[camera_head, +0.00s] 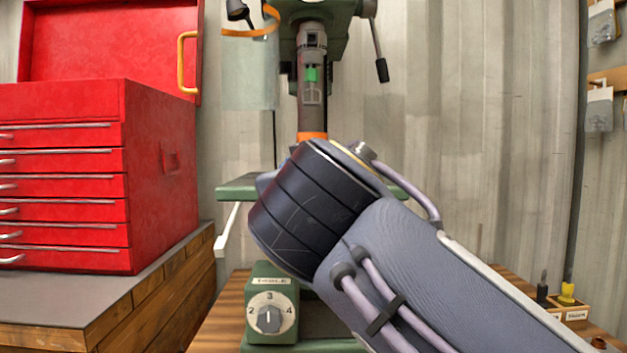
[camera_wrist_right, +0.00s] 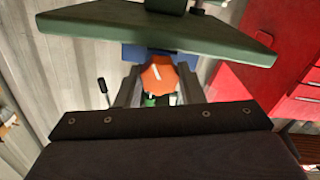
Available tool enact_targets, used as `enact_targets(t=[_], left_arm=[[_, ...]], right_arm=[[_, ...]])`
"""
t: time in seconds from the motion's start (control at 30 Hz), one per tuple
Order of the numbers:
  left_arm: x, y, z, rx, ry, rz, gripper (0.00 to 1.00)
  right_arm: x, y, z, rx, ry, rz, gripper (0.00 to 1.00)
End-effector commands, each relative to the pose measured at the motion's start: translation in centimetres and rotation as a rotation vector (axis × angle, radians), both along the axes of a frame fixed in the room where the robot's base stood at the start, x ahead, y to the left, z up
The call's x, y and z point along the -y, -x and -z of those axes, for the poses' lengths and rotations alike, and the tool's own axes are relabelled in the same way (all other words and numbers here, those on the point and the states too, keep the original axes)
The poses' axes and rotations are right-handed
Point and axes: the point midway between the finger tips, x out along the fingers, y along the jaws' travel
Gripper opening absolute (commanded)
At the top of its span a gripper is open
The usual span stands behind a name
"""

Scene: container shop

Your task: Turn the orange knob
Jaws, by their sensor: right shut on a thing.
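The orange knob (camera_wrist_right: 157,76) shows in the right wrist view, with a pale mark on its face. My right gripper (camera_wrist_right: 157,86) has its two dark fingers on either side of the knob, shut on it. In the head view my right arm comes in from the lower right, and its wrist hides the gripper and the knob. The green drill press (camera_head: 330,12) stands behind my wrist. My left gripper is in neither view.
A red tool chest (camera_head: 65,190) stands at the left on a wooden bench. A grey dial (camera_head: 268,318) numbered 2, 3, 4 sits on a green box at lower centre. The press's green table (camera_wrist_right: 160,32) lies close to my fingers. Small tools (camera_head: 567,290) stand at right.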

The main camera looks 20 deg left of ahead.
Motion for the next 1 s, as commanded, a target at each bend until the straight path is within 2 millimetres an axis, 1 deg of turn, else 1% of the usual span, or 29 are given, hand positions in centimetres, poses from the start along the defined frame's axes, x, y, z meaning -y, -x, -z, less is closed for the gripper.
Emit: enact_targets(t=[0.37,0.4,0.53,0.57,0.87,1.0], left_arm=[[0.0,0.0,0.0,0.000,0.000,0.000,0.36],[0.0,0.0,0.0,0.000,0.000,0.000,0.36],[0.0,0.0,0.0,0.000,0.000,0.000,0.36],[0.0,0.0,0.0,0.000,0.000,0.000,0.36],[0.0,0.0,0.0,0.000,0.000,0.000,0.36],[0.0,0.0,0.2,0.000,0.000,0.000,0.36]], right_arm=[[-0.1,0.0,0.2,-0.005,-0.002,0.000,0.12],[-0.1,0.0,0.2,-0.005,-0.002,0.000,0.37],[0.0,0.0,0.1,-0.004,-0.002,0.001,0.54],[0.0,0.0,0.1,-0.004,-0.002,0.001,0.57],[0.0,0.2,0.0,-0.002,-0.003,-0.001,0.57],[0.5,1.8,0.0,0.000,-0.002,-0.002,0.57]])
